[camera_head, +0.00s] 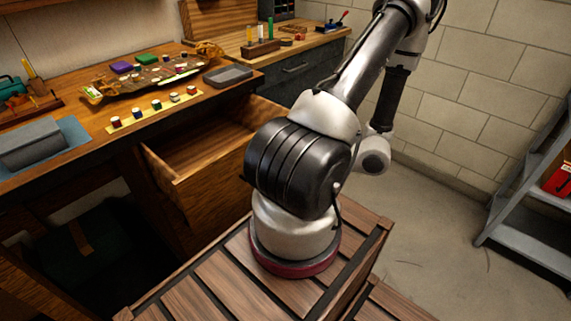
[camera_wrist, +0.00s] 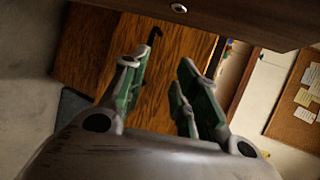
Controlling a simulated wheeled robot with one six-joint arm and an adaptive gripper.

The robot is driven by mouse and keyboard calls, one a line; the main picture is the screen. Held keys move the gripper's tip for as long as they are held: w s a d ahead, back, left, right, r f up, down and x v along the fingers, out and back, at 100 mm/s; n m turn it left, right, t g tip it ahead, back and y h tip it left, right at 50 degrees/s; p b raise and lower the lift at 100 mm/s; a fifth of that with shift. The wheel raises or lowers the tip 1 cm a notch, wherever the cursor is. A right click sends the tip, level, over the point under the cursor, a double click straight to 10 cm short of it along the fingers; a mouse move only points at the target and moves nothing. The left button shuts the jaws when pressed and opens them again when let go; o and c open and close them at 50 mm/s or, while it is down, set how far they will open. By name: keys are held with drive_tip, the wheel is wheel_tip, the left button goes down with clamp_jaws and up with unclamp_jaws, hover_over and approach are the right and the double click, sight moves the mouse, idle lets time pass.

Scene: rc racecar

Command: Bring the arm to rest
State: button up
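My gripper (camera_wrist: 165,68) shows in the wrist view, with its green-grey fingers spread apart and nothing between them.
A wooden workbench (camera_head: 70,165) stands at the left with an open, empty-looking drawer (camera_head: 205,150). It holds a grey tray (camera_head: 228,75), small paint pots and a grey box (camera_head: 32,145). A grey shelf rack (camera_head: 520,235) stands at right; floor between is clear.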

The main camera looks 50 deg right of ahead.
drive_tip(key=shift+s+d, duration=0.1)
drive_tip(key=shift+s, duration=0.15)
idle(0.5)
drive_tip(key=shift+r, duration=0.1)
drive_tip(key=a+r+n+g+h, duration=0.2)
drive_tip(key=a+r+n, duration=0.2)
drive_tip(key=r, duration=0.6)
drive_tip(key=w+a+r+n+g+h, duration=0.1)
drive_tip(key=a+r+n, duration=0.4)
drive_tip(key=r, duration=0.6)
drive_tip(key=w+a+r+n+g+h, duration=0.1)
drive_tip(key=a+r+n+g+h, duration=0.2)
drive_tip(key=r, duration=0.7)
drive_tip(key=shift+a+r+n+g, duration=0.25)
drive_tip(key=shift+a+n+g, duration=0.5)
drive_tip(key=shift+n+g, duration=0.2)
